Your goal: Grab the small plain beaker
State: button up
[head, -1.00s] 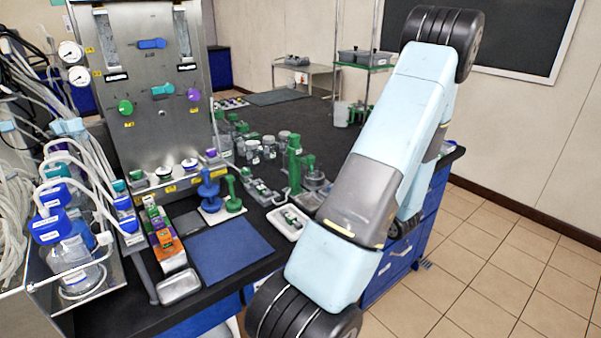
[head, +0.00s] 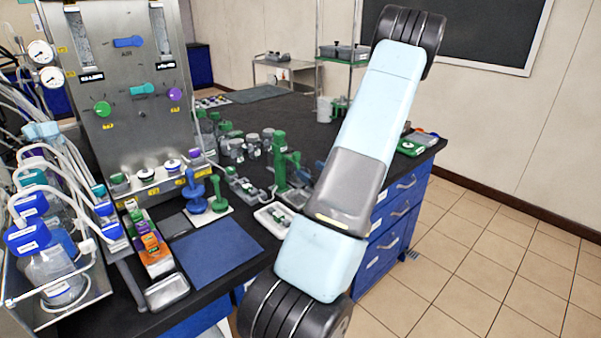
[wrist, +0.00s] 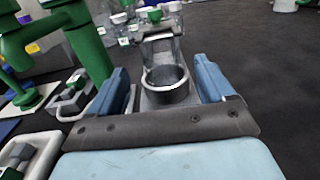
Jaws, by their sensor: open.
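My gripper (wrist: 162,72) is open, with one blue finger on each side of the beaker and visible gaps between. The beaker looks upright; I see no finger touching it. In the head view my arm hides most of the gripper and the beaker.
A tall green stand (head: 280,160) is close on the left of the gripper; it also shows in the wrist view (wrist: 85,45). A white tray (head: 262,217) with small items lies nearer. Several jars (head: 250,142) stand behind. The dark bench is clear on the right in the wrist view.

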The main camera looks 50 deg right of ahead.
aim_at(304, 166)
jog(key=w, duration=0.4)
jog(key=shift+w+d, duration=0.1)
jog(key=shift+d, duration=0.15)
jog(key=shift+c, duration=0.3)
jog(key=c, duration=1.2)
jog(key=shift+r, duration=0.15)
